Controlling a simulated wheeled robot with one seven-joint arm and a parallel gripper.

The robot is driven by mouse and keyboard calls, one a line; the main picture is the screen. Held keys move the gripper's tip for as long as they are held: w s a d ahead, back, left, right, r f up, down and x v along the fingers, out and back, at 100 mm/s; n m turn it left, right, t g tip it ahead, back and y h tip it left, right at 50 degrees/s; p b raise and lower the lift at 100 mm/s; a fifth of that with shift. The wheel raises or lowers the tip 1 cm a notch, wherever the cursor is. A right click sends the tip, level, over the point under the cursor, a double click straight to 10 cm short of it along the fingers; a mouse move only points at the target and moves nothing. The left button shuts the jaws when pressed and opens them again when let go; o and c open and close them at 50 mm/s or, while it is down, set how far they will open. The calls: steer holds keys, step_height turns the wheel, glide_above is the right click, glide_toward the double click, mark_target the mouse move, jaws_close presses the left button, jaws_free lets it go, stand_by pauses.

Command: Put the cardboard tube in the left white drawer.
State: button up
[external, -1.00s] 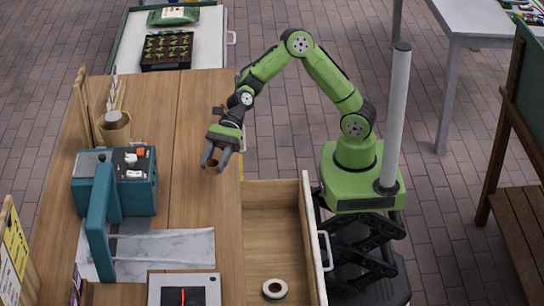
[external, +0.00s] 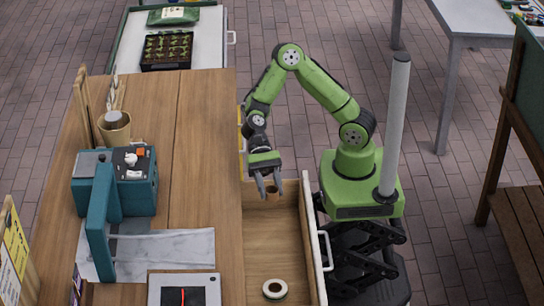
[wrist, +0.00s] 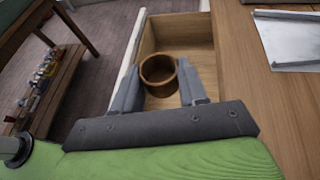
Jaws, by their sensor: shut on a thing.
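The brown cardboard tube (external: 271,189) is short and hollow. My gripper (external: 270,194) is shut on it, with one finger on each side, pointing down. In the wrist view the tube (wrist: 158,85) shows its open round end between the fingers. The white-fronted drawer (external: 313,235) is pulled open, with a bare wooden inside. The tube is over the far end of this drawer. I cannot tell exactly how high above its floor it is.
A white tape roll (external: 274,289) lies at the near end of the drawer. The drawer's middle is clear. The wooden table (external: 200,150) borders it on the left, carrying a teal machine (external: 145,195) and a cup (external: 114,128).

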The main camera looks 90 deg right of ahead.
step_height(320, 180, down, 17)
steer(key=b, duration=0.4)
steer(key=shift+f, duration=0.1)
steer(key=shift+f, duration=0.55)
steer(key=o, duration=1)
